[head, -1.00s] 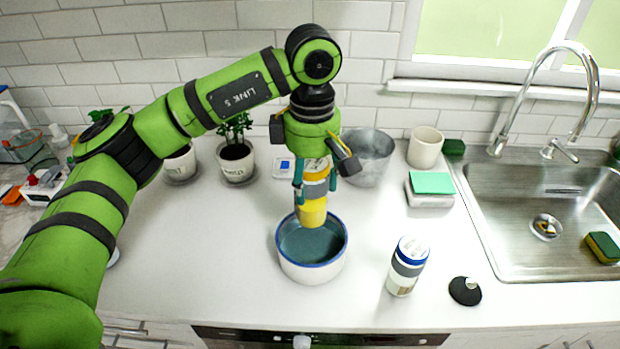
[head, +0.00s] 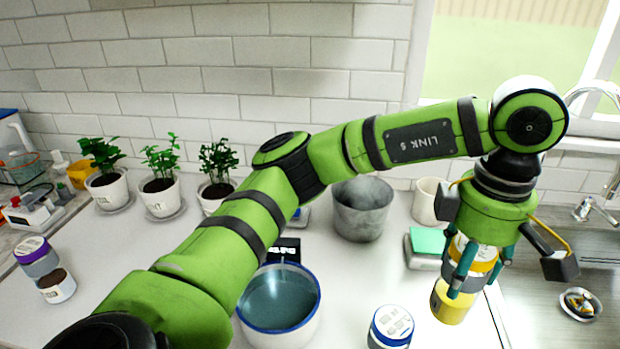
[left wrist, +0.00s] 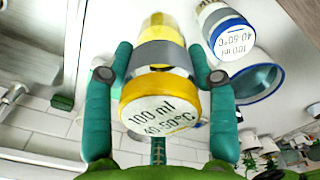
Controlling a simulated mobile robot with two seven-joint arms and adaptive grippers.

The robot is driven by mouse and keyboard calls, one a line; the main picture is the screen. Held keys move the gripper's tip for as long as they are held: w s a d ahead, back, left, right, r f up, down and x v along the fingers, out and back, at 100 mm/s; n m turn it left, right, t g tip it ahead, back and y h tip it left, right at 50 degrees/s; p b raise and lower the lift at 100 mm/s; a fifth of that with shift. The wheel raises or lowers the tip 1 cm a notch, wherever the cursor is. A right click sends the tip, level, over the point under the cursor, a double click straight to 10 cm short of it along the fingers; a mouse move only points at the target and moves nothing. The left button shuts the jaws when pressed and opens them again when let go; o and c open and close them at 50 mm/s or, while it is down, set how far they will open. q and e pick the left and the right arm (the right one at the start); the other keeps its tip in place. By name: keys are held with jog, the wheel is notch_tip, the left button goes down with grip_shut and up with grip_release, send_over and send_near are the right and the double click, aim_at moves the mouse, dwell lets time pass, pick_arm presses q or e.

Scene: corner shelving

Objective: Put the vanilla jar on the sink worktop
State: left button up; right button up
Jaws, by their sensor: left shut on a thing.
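My left gripper (head: 480,278) is shut on a yellow jar (head: 452,303) with a grey band, held upright at the right end of the white counter. In the left wrist view the fingers (left wrist: 160,58) clasp both sides of the jar (left wrist: 160,95), whose yellow lid reads "100 ml 40-50°C". I see no flavour name on it. The metal sink worktop (head: 530,312) lies just right of the jar, partly hidden by the gripper. The jar overlaps the counter's right side in the picture; its height above the surface is unclear. My right gripper is not in view.
A blue-lidded jar (head: 391,326) and a blue-rimmed pot (head: 245,318) stand in front. A grey metal pot (head: 362,212), a beige cup (head: 425,202) and a green sponge (head: 428,240) are behind.

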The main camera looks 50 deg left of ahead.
pick_arm(q)
jog(key=shift+a+f, duration=0.1)
jog(key=shift+a, duration=0.05)
jog(key=shift+w+a+f+p, duration=0.4)
jog(key=shift+a+f+p, duration=0.2)
jog(key=shift+a+f, duration=1.3)
jog(key=shift+w+a+f+p, duration=0.35)
jog(key=shift+a+f+p, duration=0.2)
jog(key=shift+a+f, duration=1.3)
jog(key=shift+w+a+f+p, duration=0.4)
jog(key=shift+a+f+p, duration=0.2)
jog(key=shift+a+f, duration=1.25)
jog(key=o, duration=1.5)
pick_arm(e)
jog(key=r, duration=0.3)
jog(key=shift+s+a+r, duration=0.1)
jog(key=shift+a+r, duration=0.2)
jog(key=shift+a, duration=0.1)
pick_arm(q)
jog(key=shift+r, duration=0.1)
